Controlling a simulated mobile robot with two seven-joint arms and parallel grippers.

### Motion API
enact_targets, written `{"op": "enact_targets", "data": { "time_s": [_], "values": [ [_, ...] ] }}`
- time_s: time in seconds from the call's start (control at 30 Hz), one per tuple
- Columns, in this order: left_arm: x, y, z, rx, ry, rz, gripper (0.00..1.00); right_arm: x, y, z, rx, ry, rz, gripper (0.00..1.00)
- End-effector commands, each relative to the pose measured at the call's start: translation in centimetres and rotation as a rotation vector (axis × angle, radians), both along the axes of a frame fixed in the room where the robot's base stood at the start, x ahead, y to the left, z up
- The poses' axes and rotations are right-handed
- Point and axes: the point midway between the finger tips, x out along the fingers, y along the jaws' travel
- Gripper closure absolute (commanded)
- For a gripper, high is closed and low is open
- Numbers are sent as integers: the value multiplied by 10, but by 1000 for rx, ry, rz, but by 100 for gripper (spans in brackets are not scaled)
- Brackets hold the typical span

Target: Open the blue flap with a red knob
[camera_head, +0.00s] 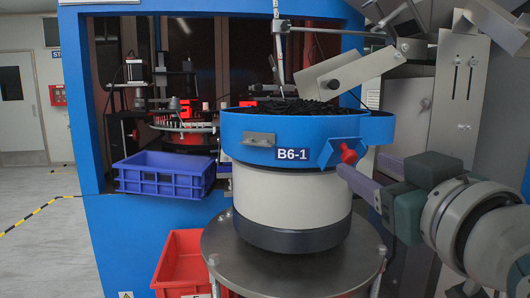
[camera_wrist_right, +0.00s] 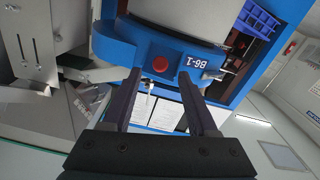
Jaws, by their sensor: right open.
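The blue flap (camera_head: 327,153) with the red knob (camera_head: 348,155) sits on the right front of the blue rim of a round bowl marked B6-1. It appears closed against the rim. My right gripper (camera_head: 345,172) reaches in from the right, its fingertips just below and in front of the knob. In the right wrist view the red knob (camera_wrist_right: 160,64) shows beyond the gap between the two open fingers (camera_wrist_right: 160,83). Nothing is between the fingers. I cannot tell the exact distance to the knob. My left gripper is in neither view.
The bowl (camera_head: 240,130) holds dark small parts and stands on a round metal table (camera_head: 225,265). A blue crate (camera_head: 165,182) is at its left and a red crate (camera_head: 185,262) below. A metal chute (camera_head: 345,72) hangs above right.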

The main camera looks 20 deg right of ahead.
Motion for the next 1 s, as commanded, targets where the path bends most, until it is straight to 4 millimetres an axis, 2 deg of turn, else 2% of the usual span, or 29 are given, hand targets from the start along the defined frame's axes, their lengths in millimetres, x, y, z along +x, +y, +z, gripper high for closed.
{"op": "enact_targets", "data": {
  "time_s": [0.1,0.23,0.6,1.0],
  "values": [
    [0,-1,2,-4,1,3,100,18,-5,1,-1,-1,0,41],
    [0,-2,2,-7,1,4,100,30,-8,1,-2,0,0,41],
    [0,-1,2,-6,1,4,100,36,-9,0,-3,1,0,41],
    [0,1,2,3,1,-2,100,35,-9,0,-3,1,0,86]
  ]
}}
